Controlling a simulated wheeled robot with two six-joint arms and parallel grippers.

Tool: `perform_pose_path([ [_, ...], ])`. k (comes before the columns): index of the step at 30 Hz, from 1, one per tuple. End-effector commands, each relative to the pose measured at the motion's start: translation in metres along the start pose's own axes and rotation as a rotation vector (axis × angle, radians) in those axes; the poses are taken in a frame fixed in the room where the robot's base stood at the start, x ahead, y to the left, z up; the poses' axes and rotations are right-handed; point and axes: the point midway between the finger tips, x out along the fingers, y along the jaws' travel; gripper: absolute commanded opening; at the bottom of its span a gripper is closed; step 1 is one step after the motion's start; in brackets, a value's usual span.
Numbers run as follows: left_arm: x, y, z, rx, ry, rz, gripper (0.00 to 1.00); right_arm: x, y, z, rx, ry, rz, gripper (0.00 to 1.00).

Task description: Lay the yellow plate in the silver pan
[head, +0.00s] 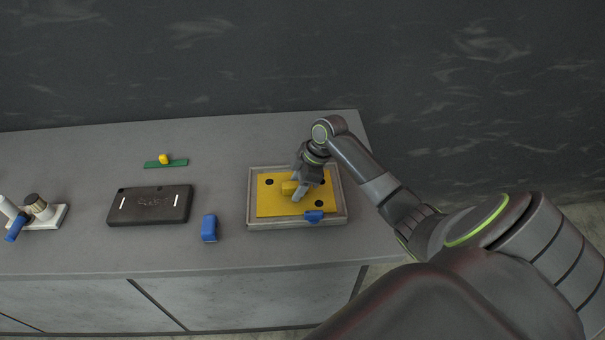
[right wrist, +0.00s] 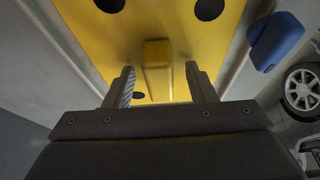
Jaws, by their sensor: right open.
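The yellow plate (head: 268,208) with black round spots lies flat inside the silver pan (head: 275,224), near the right end of the table. A raised yellow handle (head: 288,188) stands on the plate. My right gripper (head: 297,191) is low over the plate at the handle. In the right wrist view, the open fingers (right wrist: 162,87) are on either side of the handle (right wrist: 157,60), with gaps on both sides. The handle is not gripped. The gripper hides part of the plate in the head view. My left gripper is not in view.
A blue block (head: 313,216) sits at the pan's front right, over the plate's edge. Another blue block (head: 209,228) stands left of the pan. A black case (head: 150,207), a green strip (head: 172,163) with a yellow knob and a white fixture (head: 48,217) are further left. A dark wall is behind.

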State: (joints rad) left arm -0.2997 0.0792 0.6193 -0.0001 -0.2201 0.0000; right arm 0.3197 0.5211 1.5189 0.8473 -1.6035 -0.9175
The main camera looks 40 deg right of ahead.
Motion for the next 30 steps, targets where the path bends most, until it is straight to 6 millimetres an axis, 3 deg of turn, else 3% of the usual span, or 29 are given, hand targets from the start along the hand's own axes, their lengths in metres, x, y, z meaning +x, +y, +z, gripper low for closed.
perform_pose_path([
  [5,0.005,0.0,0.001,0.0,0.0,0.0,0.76,-0.022,0.002,0.001,-0.004,-0.002,0.006,0.51],
  [21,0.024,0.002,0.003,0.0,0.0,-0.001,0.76,-0.138,0.002,0.001,-0.004,-0.002,0.007,0.51],
  [30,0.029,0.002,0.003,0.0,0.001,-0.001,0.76,-0.17,0.001,0.0,-0.002,0.0,0.002,0.51],
])
